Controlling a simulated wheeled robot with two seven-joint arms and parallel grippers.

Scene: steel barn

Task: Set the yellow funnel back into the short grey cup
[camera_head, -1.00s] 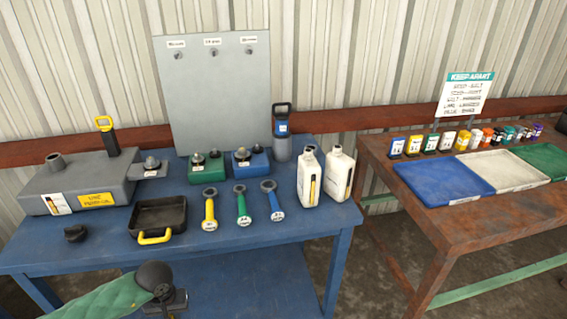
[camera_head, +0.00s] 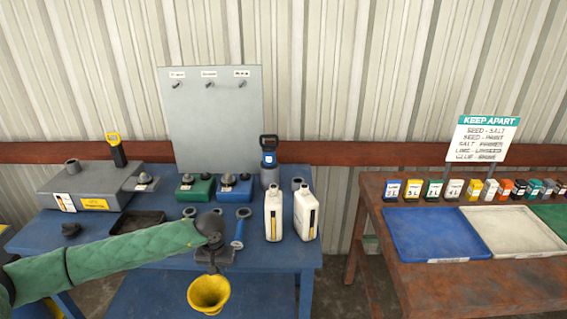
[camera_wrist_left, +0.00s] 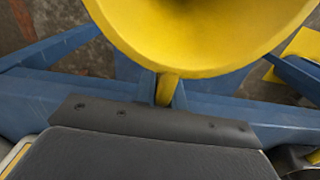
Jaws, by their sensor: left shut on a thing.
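The yellow funnel (camera_head: 208,294) hangs in front of the blue table, wide mouth facing the head camera. My left gripper (camera_head: 213,264) is shut on it. In the left wrist view the yellow funnel (camera_wrist_left: 200,50) fills the top, its narrow stem running down to the dark gripper edge; the fingertips are not clear there. My right gripper is not in view.
Two white bottles (camera_head: 274,214) stand at the right of the blue table (camera_head: 270,258). My left arm covers part of the black tray (camera_head: 137,222) and the ring-ended tools. A rusty table (camera_head: 420,275) is to the right.

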